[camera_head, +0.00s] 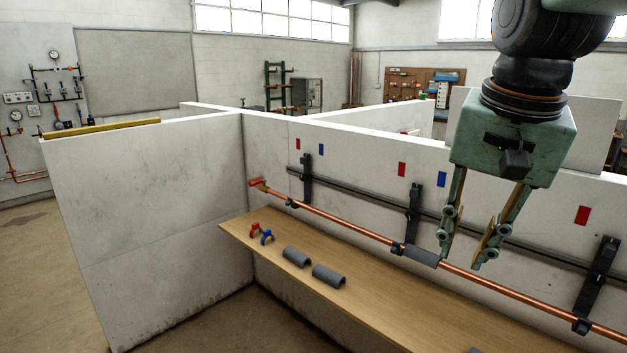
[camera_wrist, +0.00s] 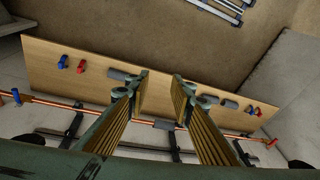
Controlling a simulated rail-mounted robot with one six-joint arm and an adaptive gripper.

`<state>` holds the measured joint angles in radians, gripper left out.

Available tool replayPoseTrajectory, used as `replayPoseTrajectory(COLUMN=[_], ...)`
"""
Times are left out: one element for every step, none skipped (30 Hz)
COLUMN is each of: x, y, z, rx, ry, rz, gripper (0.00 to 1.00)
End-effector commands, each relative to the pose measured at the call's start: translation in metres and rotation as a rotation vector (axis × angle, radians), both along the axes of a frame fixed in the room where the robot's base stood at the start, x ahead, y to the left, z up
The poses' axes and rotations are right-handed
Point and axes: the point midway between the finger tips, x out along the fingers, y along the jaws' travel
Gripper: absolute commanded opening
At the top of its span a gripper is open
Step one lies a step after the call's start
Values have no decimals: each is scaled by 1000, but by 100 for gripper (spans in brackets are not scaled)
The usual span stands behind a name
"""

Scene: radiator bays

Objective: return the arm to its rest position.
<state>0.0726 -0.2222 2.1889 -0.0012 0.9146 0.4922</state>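My gripper (camera_head: 465,250) hangs from the upper right of the head view, fingers pointing down. Its two fingers are apart with nothing between them. In the wrist view the open fingers (camera_wrist: 160,95) also have a clear gap between them. The gripper appears in front of the copper pipe (camera_head: 335,221), close to a grey sleeve (camera_head: 421,256) on the pipe. I cannot tell the exact distance between them.
A wooden shelf (camera_head: 375,310) runs below the pipe. It carries grey half-shells (camera_head: 328,276), a red clip (camera_head: 255,229) and a blue clip (camera_head: 267,237). Dark brackets (camera_head: 414,210) stand on the white wall (camera_head: 350,150). A side partition (camera_head: 150,220) closes the left.

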Motion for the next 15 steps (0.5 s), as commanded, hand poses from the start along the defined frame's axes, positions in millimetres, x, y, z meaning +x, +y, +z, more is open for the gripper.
replayPoseTrajectory(x=[-10,-16,-23,-29,-34,-41,-47,-52,-60,-65,-71,-78,-83,-89,-96], y=[2,4,5,6,8,9,10,11,13,14,15,16,17,18,19], z=[-2,-3,-4,-5,-6,-8,-9,-10,-12,-14,-15,-17,-19,-21,-23], rx=[-6,-9,-14,-18,-21,-27,-30,-34,-39,-43,-47,-52,-56,-60,-66], ry=[-5,-7,-9,-11,-14,-16,-18,-20,-23,-25,-26,-30,-31,-33,-37], rz=[22,37,56,72,87,107,122,136,157,171,187,205,221,235,255], gripper=[22,22,22,22,22,22,22,22,22,22,22,22,22,22,22])
